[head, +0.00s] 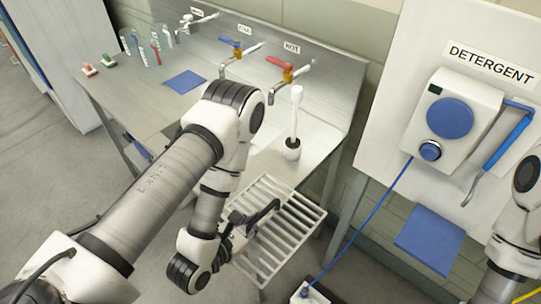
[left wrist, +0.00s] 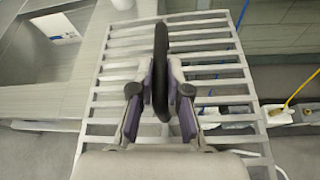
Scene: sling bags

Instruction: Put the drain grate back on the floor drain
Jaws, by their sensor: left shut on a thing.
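The drain grate (head: 304,212) is a pale slatted metal rectangle with a dark upright handle. It is in the middle of the head view, by the near right corner of the steel sink table, and appears raised off the floor. My left gripper (head: 250,222) is over the grate and shut on its handle. In the left wrist view the grate (left wrist: 113,45) lies behind the fingers, and the gripper (left wrist: 162,88) clasps the black handle from both sides. I cannot see the floor drain. My right gripper is out of view; only part of that arm shows at the right edge.
A detergent dispenser (head: 452,118) hangs at right, with a blue cable (head: 370,218) running down to a white box (head: 310,294).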

